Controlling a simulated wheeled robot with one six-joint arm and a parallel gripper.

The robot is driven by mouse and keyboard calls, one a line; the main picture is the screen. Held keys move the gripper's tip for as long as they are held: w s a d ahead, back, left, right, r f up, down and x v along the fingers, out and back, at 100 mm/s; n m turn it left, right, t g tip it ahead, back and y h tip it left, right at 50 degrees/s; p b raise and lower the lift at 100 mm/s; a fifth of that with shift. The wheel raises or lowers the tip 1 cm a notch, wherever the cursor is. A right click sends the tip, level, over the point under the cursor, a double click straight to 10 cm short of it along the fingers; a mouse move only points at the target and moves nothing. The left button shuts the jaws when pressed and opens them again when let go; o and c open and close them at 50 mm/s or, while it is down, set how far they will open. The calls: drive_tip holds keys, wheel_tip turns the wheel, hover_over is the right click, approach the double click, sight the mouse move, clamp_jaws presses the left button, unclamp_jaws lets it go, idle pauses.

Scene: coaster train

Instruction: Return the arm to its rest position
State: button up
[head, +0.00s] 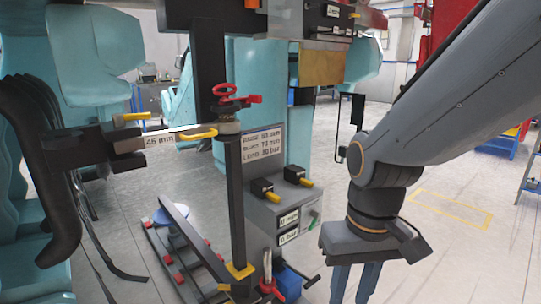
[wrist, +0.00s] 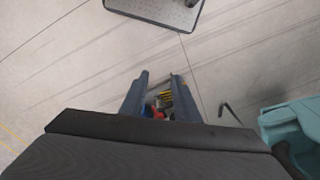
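My arm (head: 450,95) comes in from the upper right of the head view and bends down at the wrist. My gripper (head: 355,285) hangs pointing down at the lower middle right, with its fingertips cut off by the frame's bottom edge. In the wrist view my gripper (wrist: 160,88) shows two blue-grey fingers with a clear gap between them. Nothing is held between the fingers. Small red, blue and yellow items show beyond the gap, on or near the floor, too small to name.
A grey box (head: 283,210) with black and yellow switches stands left of my gripper. A dark post (head: 236,200) with a red handwheel (head: 232,93) and teal train seats (head: 95,60) are further left. A blue container (head: 288,283) sits low. Floor at right (head: 460,250) is open.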

drive_tip(key=d+r+m+p, duration=0.1)
drive_tip(key=d+r+p, duration=0.4)
drive_tip(key=p, duration=0.8)
drive_tip(key=shift+s+d+r+h, duration=0.3)
drive_tip(key=shift+d+r, duration=0.05)
drive_tip(key=shift+r, duration=0.45)
